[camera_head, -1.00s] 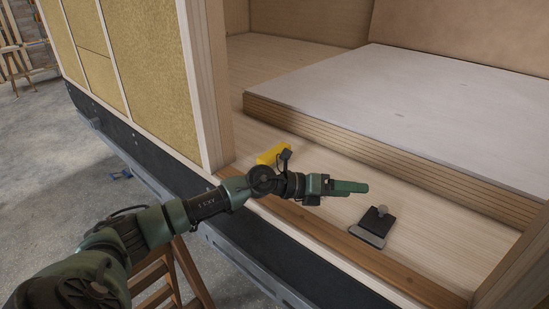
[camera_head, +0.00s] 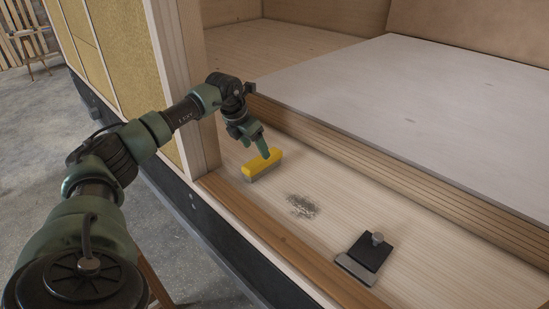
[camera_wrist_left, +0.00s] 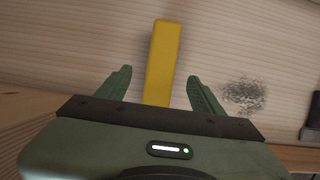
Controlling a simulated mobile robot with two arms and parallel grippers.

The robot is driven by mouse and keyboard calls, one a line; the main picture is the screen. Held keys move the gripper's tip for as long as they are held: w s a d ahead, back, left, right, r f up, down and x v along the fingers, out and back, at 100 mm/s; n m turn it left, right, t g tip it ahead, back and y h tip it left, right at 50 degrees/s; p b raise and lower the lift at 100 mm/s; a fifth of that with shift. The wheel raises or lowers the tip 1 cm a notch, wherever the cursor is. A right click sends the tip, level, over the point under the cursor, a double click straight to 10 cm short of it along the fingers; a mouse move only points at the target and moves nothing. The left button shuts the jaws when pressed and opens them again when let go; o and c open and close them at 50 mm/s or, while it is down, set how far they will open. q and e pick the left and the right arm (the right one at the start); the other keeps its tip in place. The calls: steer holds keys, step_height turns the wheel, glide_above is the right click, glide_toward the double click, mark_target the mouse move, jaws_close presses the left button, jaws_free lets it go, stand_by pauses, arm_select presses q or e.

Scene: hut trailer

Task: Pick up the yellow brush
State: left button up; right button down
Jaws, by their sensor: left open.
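The yellow brush (camera_head: 262,164) lies on the light wooden floor of the trailer, near the doorway post. Its yellow top is up, with a greyish edge low on its near end. My left gripper (camera_head: 258,149) is above the brush, pointing down, with its green fingers near the brush's back. In the left wrist view the brush (camera_wrist_left: 163,62) runs lengthwise between the two open green fingers (camera_wrist_left: 155,88), with a gap on each side. Its near end is hidden behind the gripper body. My right gripper is not in view.
A patch of grey debris (camera_head: 302,206) lies on the floor right of the brush. A black and grey dustpan-like tool (camera_head: 367,255) with a knob lies farther right. A raised platform (camera_head: 400,95) stands behind, and a wooden post (camera_head: 190,85) rises close left of the arm.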

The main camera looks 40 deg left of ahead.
mark_target(259, 160)
arm_select(q)
steer(key=shift+f, duration=0.15)
steer(key=shift+f+p, duration=0.4)
steer(key=shift+f, duration=0.15)
steer(key=shift+w+d+f+p, duration=0.2)
steer(key=shift+w+f+p, duration=0.45)
steer(key=shift+f, duration=0.2)
steer(key=x, duration=0.2)
steer(key=shift+w+f, duration=0.25)
steer(key=shift+w, duration=0.15)
steer(key=shift+f, duration=0.35)
jaws_close()
steer(key=shift+w, duration=0.1)
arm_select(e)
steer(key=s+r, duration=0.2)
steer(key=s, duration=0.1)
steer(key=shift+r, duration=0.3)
